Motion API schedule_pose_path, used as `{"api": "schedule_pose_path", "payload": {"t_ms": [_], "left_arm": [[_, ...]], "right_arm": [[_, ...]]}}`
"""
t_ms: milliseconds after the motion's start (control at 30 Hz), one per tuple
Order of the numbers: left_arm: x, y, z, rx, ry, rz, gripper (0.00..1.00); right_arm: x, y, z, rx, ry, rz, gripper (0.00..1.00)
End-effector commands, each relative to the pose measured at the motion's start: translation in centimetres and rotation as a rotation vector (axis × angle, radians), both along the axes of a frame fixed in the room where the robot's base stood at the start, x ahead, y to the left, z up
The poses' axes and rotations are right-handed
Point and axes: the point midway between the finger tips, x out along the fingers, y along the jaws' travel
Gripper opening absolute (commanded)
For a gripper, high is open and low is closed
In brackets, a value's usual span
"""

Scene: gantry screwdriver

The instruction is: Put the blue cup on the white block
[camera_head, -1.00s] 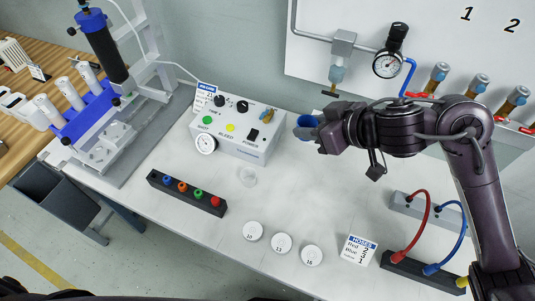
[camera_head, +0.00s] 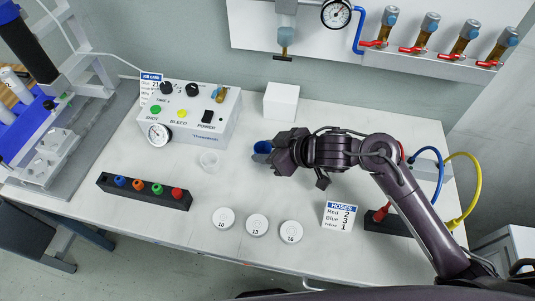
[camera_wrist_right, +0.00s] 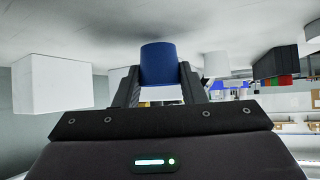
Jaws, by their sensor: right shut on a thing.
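The blue cup (camera_head: 262,147) is in the jaws of my right gripper (camera_head: 272,151), which is shut on it. The white block (camera_head: 281,102) stands on the table behind the gripper, toward the wall, apart from the cup. It also shows at the left in the right wrist view (camera_wrist_right: 52,83). Nothing is seen on its top. My left gripper is not in view.
The timer box (camera_head: 190,114) stands left of the block. A black strip with coloured plugs (camera_head: 144,191), several white discs (camera_head: 256,225) and the hoses card (camera_head: 339,215) lie nearer the front. Bare table is right of the block.

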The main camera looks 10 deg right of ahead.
Motion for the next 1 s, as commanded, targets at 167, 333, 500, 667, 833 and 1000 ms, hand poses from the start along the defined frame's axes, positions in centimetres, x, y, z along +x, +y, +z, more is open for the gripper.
{"api": "schedule_pose_path", "payload": {"t_ms": [167, 333, 500, 667, 833, 1000], "left_arm": [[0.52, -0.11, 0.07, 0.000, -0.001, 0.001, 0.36], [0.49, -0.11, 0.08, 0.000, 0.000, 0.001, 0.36], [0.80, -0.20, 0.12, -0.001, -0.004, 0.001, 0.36], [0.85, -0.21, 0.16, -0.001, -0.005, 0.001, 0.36], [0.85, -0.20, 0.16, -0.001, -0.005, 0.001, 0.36], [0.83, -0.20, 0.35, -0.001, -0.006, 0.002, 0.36]], "right_arm": [[0.02, -0.01, -0.93, 0.000, 0.000, -0.001, 0.12], [0.00, -0.01, -0.88, 0.000, 0.000, -0.001, 0.12], [-0.01, -0.01, -1.26, -0.001, 0.000, 0.001, 0.39], [0.00, -0.01, -1.22, -0.001, 0.001, 0.000, 0.58], [0.00, -0.01, -1.20, 0.000, 0.000, 0.000, 0.58], [0.04, 0.00, -0.63, 0.001, -0.002, 0.000, 0.58]]}}
